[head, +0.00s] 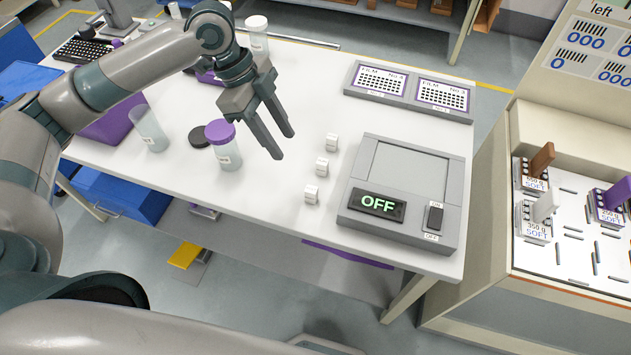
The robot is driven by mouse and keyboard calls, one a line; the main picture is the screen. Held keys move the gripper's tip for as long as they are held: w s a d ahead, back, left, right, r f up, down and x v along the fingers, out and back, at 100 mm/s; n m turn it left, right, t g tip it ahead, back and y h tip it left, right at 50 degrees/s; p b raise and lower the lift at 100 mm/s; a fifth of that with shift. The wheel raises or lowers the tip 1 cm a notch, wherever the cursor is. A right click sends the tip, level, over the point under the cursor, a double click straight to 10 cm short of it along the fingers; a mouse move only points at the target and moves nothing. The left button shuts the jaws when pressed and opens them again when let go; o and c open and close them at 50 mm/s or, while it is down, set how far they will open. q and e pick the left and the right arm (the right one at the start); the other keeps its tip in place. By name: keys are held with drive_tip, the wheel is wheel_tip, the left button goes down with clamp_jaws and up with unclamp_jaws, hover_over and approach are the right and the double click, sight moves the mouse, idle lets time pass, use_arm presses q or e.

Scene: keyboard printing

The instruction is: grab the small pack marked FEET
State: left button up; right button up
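Three small white packs stand in a row on the white table: a far one (331,142), a middle one (322,167) and a near one (311,193). Each has small dark print, too small to read, so I cannot tell which is marked FEET. My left gripper (284,144) is above the table to the left of the packs, fingers pointing down and apart, with nothing between them. It is not touching any pack. My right gripper is not in view.
A grey device with an OFF display (378,203) stands right of the packs. Behind it lies a tray with two film plates (410,92). A purple-lidded jar (224,150), a dark lid (198,137) and a clear cup (148,128) stand left of my gripper. A pegboard rack (570,250) is at right.

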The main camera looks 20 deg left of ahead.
use_arm(q)
drive_tip(key=p, duration=0.3)
hover_over(311, 189)
drive_tip(key=a, duration=0.3)
wheel_tip(311, 189, down, 10)
drive_tip(key=shift+w+d+f, duration=0.15)
drive_tip(key=shift+d+f, duration=0.25)
drive_tip(key=shift+f, duration=0.15)
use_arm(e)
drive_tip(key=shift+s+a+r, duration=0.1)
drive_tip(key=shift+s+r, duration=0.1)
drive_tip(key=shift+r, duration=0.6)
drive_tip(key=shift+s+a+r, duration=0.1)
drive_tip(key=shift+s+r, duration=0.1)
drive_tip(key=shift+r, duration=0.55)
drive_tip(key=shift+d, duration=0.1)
use_arm(q)
drive_tip(key=shift+d+f+p, duration=0.25)
drive_tip(key=shift+p, duration=0.2)
drive_tip(key=p+x, duration=0.1)
drive_tip(key=x, duration=0.2)
drive_tip(key=shift+p+x, duration=0.35)
drive_tip(key=shift+x, duration=0.4)
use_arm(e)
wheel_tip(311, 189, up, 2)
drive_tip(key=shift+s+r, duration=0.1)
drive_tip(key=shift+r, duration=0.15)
